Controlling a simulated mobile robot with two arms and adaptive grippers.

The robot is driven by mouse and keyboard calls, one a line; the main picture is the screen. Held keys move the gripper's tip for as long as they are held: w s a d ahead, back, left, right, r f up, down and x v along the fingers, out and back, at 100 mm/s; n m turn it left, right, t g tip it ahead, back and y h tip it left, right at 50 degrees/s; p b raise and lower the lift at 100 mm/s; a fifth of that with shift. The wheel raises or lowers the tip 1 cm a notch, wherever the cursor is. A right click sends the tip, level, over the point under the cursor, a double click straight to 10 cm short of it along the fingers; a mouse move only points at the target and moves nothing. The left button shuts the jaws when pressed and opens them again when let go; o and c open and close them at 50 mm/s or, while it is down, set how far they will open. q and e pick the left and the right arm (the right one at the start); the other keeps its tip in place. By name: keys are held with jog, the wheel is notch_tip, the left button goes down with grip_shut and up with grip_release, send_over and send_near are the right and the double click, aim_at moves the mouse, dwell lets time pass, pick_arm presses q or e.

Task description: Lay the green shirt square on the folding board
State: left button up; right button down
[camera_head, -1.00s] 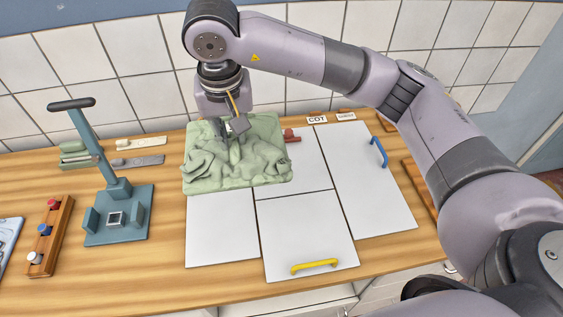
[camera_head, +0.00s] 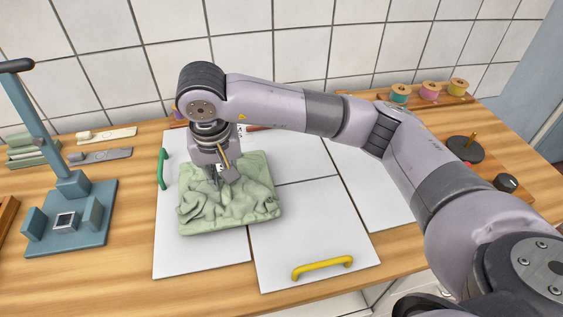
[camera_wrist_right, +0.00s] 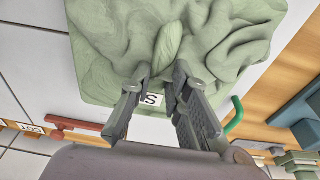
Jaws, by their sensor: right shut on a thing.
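The green shirt (camera_head: 250,205) lies crumpled on the white folding board (camera_head: 310,235), across its left panel and part of the middle panels. Its right edge runs slightly slanted to the board's seams. In the right wrist view the fingers (camera_wrist_right: 162,75) are closed on a raised pinch of the green shirt (camera_wrist_right: 110,50). The board's green handle (camera_head: 162,168) and yellow handle (camera_head: 322,268) show; a red handle (camera_head: 258,128) is partly behind my arm. My left gripper is out of view.
A blue-grey stand (camera_head: 70,215) is left of the board, with grey and cream strips (camera_head: 105,135) behind it. Thread spools (camera_head: 430,91), a dark disc (camera_head: 465,149) and a black knob (camera_head: 507,182) are at the right. The front middle panel is mostly bare.

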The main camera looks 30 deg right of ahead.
jog(key=w+d+p, duration=0.1)
jog(key=d, duration=0.3)
jog(key=w+d+p, duration=0.1)
jog(key=w+d, duration=0.1)
jog(key=d, duration=0.3)
jog(key=w+d+p, duration=0.1)
jog(key=w+d, duration=0.1)
jog(key=d, duration=0.2)
jog(key=shift+d+f+p, duration=0.1)
jog(key=shift+d+p, duration=0.05)
jog(key=shift+p, duration=0.15)
jog(key=d, duration=0.1)
jog(key=w+d+p, duration=0.1)
jog(key=shift+w+d, duration=0.1)
jog(key=shift+d, duration=0.3)
jog(key=shift+d+f+p, duration=0.3)
jog(key=shift+d+f, duration=0.1)
jog(key=shift+f, duration=0.2)
jog(key=shift+a+f, duration=0.1)
jog(key=shift+f, duration=0.25)
jog(key=c, duration=1.8)
grip_release()
jog(key=shift+o, duration=1.3)
